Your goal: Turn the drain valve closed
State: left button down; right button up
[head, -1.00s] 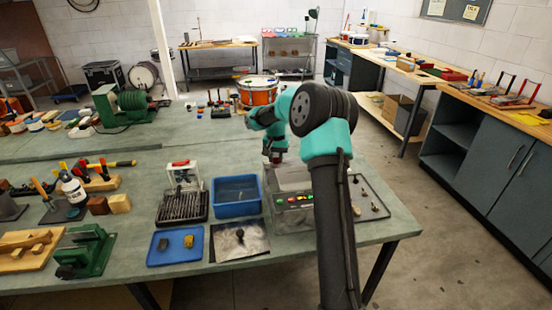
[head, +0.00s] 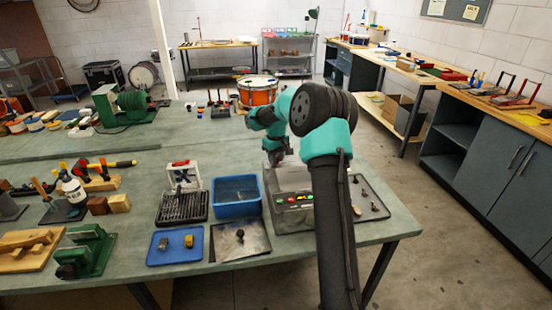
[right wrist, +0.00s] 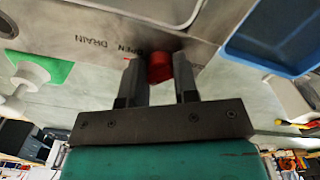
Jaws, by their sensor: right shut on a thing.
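The drain valve's red handle (right wrist: 159,68) shows in the right wrist view, against a metal wall with the words OPEN and DRAIN. My right gripper (right wrist: 157,63) is shut on the handle, one finger on each side of it. In the head view the steel tank (head: 292,219) stands at the right end of the green bench, with coloured buttons on its front. My right arm reaches over the tank to its far side and hides part of it. The valve is hidden there. My left gripper is not in view.
A blue bin (head: 237,210) stands left of the tank, beside a black rack (head: 182,208). A blue tray (head: 162,257) and a metal plate (head: 240,254) lie in front. An orange drum (head: 258,96) stands behind.

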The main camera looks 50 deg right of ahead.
jog(key=n, duration=0.3)
jog(key=shift+n, duration=2.3)
jog(key=o, duration=0.9)
notch_tip(320, 180, up, 18)
jog(key=shift+f, duration=0.25)
notch_tip(320, 180, down, 15)
jog(key=shift+f, duration=0.1)
